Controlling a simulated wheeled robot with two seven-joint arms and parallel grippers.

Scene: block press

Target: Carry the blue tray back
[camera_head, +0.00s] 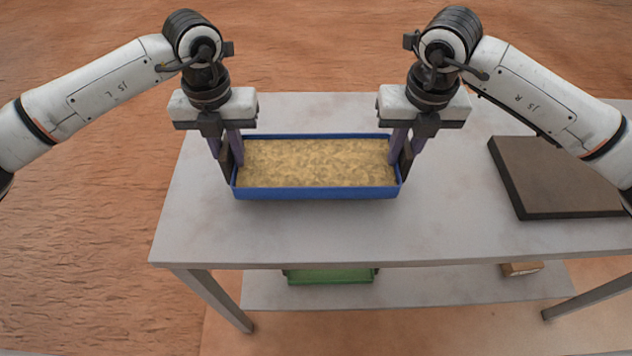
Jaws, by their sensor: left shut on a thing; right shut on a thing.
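The blue tray (316,193) is a long shallow box filled with a tan, grainy material. It is at the left-middle of the grey table's top, looking level. I cannot tell whether it rests on the table or is held just above it. My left gripper (230,165) points down and is shut on the tray's left end wall. My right gripper (399,163) points down and is shut on the tray's right end wall. The fingers hide parts of both end walls.
The grey table (440,225) has free room in front of the tray and to its right. A dark brown slab (560,178) lies at the right. On a lower shelf (440,292) are a green tray (330,276) and a small brown block (522,269), partly hidden by the tabletop.

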